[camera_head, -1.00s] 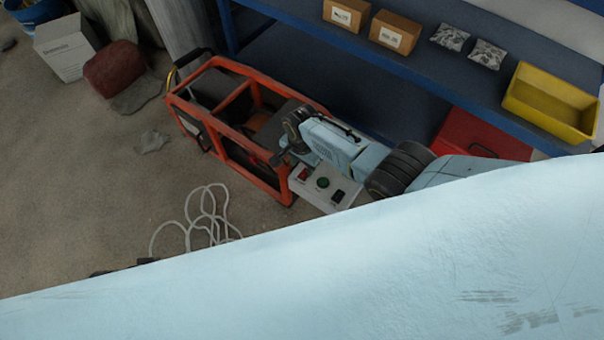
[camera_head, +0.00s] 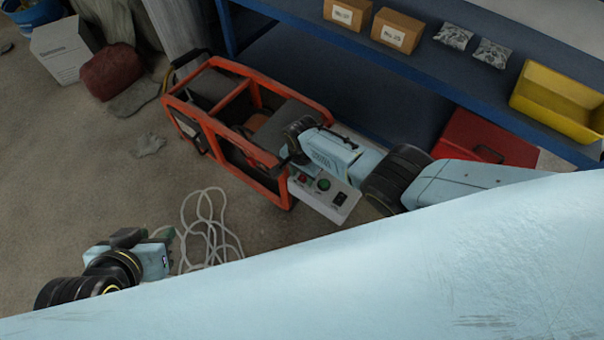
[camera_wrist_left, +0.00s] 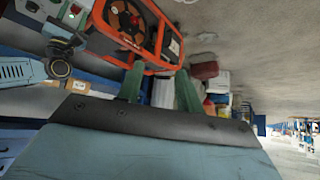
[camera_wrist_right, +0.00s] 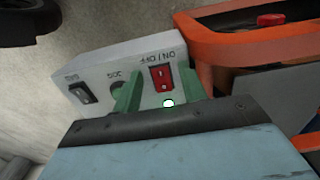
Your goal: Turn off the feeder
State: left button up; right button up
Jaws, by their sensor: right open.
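The feeder is an orange tubular frame (camera_head: 215,135) on the floor with a grey control box (camera_head: 335,200) at its right end. In the right wrist view the box carries a red ON/OFF rocker switch (camera_wrist_right: 162,78), a round green JOG button (camera_wrist_right: 118,89) and a black GAS switch (camera_wrist_right: 83,93). My right gripper (camera_wrist_right: 163,92) is open and empty. Its green fingers are in front of the panel, the red switch showing between them; contact cannot be told. My left gripper (camera_head: 145,236) is open and empty at the lower left, away from the feeder; its spread fingers (camera_wrist_left: 160,88) show in the left wrist view.
A blue shelf (camera_head: 400,65) behind the feeder holds boxes, bags and a yellow bin (camera_head: 555,100). A red case (camera_head: 480,140) is under it. A white hose coil (camera_head: 208,230) lies on the floor. My pale arm blocks the lower right. Floor left of the feeder is mostly clear.

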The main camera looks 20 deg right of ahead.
grip_shut()
jog(key=shift+w+d+r+g+y+b, duration=0.1)
jog(key=shift+w+d+g+y+b, duration=0.1)
jog(key=shift+g+y+b, duration=0.35)
jog(key=shift+w+d+g+y+b, duration=0.1)
jog(key=shift+d+g+y+b, duration=0.2)
jog(key=shift+y+b, duration=0.35)
pick_arm(q)
jog(key=w+d+r+t+h, duration=0.2)
jog(key=w+d+r+t, duration=0.1)
jog(key=w+r+t, duration=0.3)
notch_tip(320, 180, up, 2)
jog(key=shift+w+d+t, duration=0.15)
jog(key=shift+d+t, duration=0.1)
jog(key=shift+t, duration=0.15)
pick_arm(e)
jog(key=shift+a, duration=0.1)
grip_release()
jog(key=shift+r, duration=0.1)
